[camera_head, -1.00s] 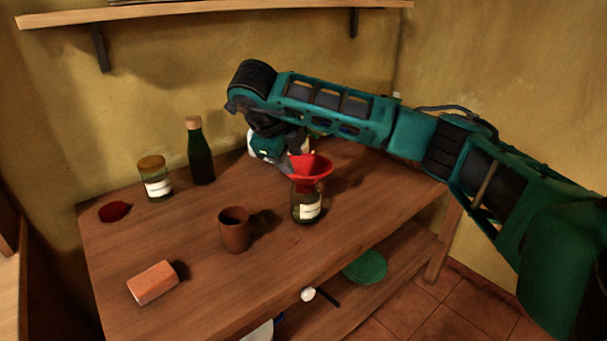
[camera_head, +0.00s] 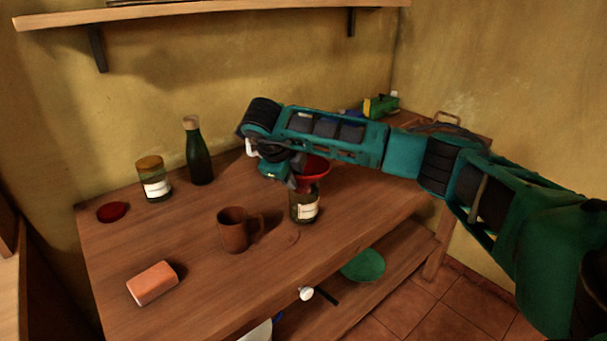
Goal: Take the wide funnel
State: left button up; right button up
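The wide red funnel (camera_head: 314,174) sits in the mouth of a dark glass jar (camera_head: 304,207) with a white label, on the wooden counter. My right gripper (camera_head: 296,181) is at the left side of the funnel, pointing down beside its cone. My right arm covers the back part of the funnel's rim. The fingers are small and dark, and I cannot tell whether they are open or shut, or touching the funnel. My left gripper is not in view.
A brown mug (camera_head: 233,231) stands left of the jar. Further left are a green bottle (camera_head: 198,154), a lidded jar (camera_head: 154,179), a dark red lid (camera_head: 112,211) and an orange block (camera_head: 153,284). A green and yellow object (camera_head: 380,106) lies at the back right. The front middle is clear.

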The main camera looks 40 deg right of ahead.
grip_shut()
jog(key=shift+r, duration=0.1)
